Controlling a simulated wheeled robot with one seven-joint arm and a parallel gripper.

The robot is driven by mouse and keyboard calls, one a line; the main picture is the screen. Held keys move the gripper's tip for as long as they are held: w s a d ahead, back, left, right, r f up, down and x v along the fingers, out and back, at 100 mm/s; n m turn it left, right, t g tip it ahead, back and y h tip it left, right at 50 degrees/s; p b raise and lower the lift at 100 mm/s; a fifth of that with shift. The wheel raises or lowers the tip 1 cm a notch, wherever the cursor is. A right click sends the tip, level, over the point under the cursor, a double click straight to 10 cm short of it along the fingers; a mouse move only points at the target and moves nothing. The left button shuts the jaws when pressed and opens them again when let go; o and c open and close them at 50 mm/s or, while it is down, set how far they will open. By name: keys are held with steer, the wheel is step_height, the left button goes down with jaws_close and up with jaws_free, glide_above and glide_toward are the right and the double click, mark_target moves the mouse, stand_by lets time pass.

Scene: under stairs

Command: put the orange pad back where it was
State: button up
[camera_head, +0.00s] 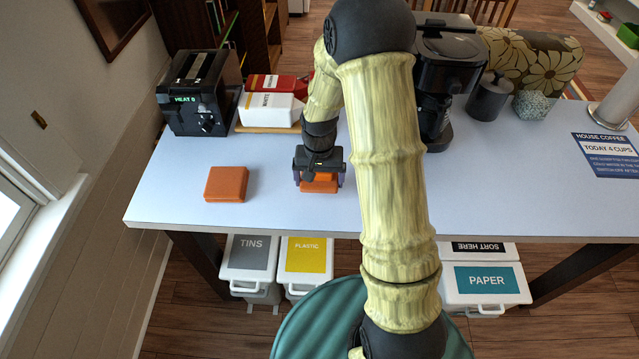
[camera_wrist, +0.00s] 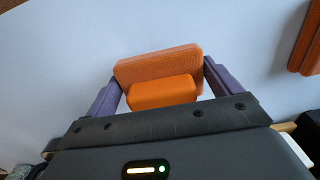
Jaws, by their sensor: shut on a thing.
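My gripper (camera_head: 319,184) is low over the pale table, left of the table's middle. Its two purple fingers, also seen in the wrist view (camera_wrist: 160,82), are shut on the sides of an orange pad (camera_wrist: 158,65). The held pad has a broad flat part and a smaller raised block, and its lower part shows under the gripper in the head view (camera_head: 319,187). I cannot tell whether it touches the table. A second, darker orange pad (camera_head: 226,183) lies flat to the left, also at the right edge of the wrist view (camera_wrist: 308,45).
A black toaster-like machine (camera_head: 199,92) stands at the back left. Red and white boxes (camera_head: 268,108) sit on a wooden board behind my gripper. A coffee machine (camera_head: 440,85) and dark canister (camera_head: 489,97) stand behind my arm. The table's front edge (camera_head: 230,231) is clear.

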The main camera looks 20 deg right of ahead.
mark_target(319, 180)
steer(key=shift+f, duration=1.4)
steer(key=shift+f, duration=0.15)
steer(key=o, duration=0.7)
step_height(319, 180, up, 12)
steer(key=shift+r+b, duration=0.2)
steer(key=shift+b, duration=0.5)
